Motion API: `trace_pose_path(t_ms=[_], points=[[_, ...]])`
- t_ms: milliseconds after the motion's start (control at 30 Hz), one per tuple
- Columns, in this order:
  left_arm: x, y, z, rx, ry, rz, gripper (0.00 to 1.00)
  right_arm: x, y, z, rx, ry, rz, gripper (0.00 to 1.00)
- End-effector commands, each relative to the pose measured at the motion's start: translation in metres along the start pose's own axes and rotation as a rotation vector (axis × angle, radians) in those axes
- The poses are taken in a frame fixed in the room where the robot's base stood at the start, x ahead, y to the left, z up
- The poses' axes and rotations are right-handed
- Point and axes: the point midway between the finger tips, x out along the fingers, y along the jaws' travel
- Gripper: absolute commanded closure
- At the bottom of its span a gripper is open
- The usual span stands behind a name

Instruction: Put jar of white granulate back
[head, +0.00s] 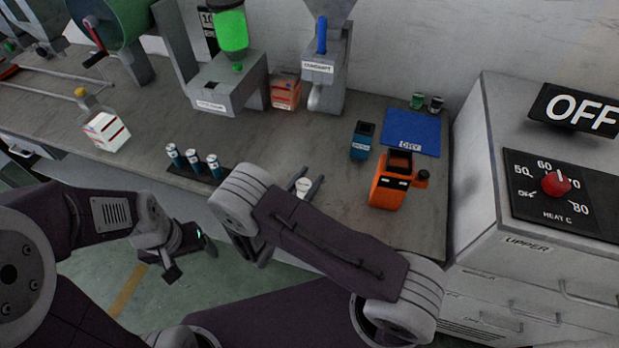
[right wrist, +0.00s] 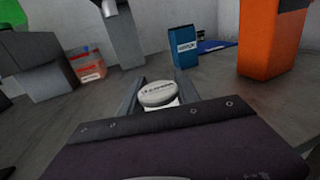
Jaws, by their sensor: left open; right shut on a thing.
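A small jar with a white labelled lid (right wrist: 158,93) sits between the fingers of my right gripper (right wrist: 159,98). The lid's writing is too small to read and most of the jar's body is hidden. In the head view the white lid (head: 304,185) shows between the right gripper's fingers, near the bench's front edge. I cannot tell whether the jar touches the bench. My left gripper (head: 187,262) is open and empty, low in front of the bench over the green floor.
Several small vials stand in a dark rack (head: 176,170) left of the right gripper. An orange device (head: 388,188), a blue box (head: 362,141) and a blue DRY mat (head: 412,130) are to the right. A grey heater cabinet (head: 475,180) borders the bench (head: 265,150).

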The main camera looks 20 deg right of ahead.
Motion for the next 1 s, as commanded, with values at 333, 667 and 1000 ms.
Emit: trace_pose_path(t_ms=[333, 667, 1000], points=[[0.006, 0.000, 0.001, 0.000, 0.000, 0.000, 0.20, 0.000, 0.000, -0.008, 0.000, 0.000, 0.000, 1.00], [0.012, 0.000, 0.001, 0.000, 0.000, 0.000, 0.20, 0.000, -0.001, -0.017, -0.002, 0.005, 0.000, 1.00], [0.015, 0.000, 0.002, 0.000, 0.000, 0.000, 0.20, -0.001, -0.002, -0.022, -0.005, 0.005, 0.000, 1.00]])
